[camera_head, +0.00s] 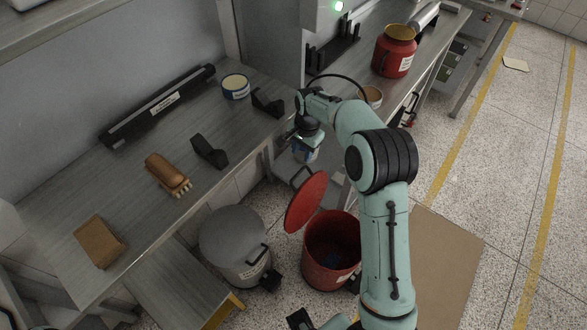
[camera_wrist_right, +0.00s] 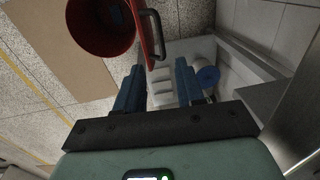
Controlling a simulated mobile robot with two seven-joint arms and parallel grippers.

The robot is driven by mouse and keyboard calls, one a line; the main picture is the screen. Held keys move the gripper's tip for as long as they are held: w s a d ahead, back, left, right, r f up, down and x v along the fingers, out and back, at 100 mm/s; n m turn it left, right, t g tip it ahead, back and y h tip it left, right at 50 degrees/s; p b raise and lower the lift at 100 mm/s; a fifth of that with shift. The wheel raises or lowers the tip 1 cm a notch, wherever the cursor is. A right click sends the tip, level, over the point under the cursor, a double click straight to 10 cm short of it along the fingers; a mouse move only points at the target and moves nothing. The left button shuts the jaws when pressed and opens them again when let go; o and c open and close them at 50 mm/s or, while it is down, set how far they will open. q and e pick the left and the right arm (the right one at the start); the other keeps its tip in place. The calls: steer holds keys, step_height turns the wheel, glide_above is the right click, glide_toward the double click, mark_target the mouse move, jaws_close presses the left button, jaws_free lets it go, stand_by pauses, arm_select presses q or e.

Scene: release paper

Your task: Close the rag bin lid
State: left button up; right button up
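The red rag bin (camera_head: 330,262) stands on the floor with its mouth uncovered; its inside looks dark. Its round red lid (camera_head: 306,203) stands tilted up at the bin's left rim, with a dark handle (camera_head: 302,176) on its outer face. In the right wrist view, the bin (camera_wrist_right: 100,28) is at the top left, and the lid's handle (camera_wrist_right: 156,36) is just beyond the fingertips. My right gripper (camera_head: 306,150) is above the lid, apart from it. In the wrist view, its blue fingers (camera_wrist_right: 159,80) are open with nothing between them. I cannot make out my left gripper.
A grey lidded bin (camera_head: 235,240) stands left of the rag bin. The workbench (camera_head: 60,200) at left holds a brush (camera_head: 167,172), a brown block (camera_head: 100,242) and a tin (camera_head: 235,87). A red can (camera_head: 394,52) stands on the far bench. Floor at right is open.

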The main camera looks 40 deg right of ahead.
mark_target(298, 173)
steer(key=f, duration=0.7)
steer(key=w+f, duration=0.1)
steer(key=f, duration=0.3)
steer(key=shift+a+f, duration=0.15)
steer(key=shift+f, duration=0.1)
jaws_close()
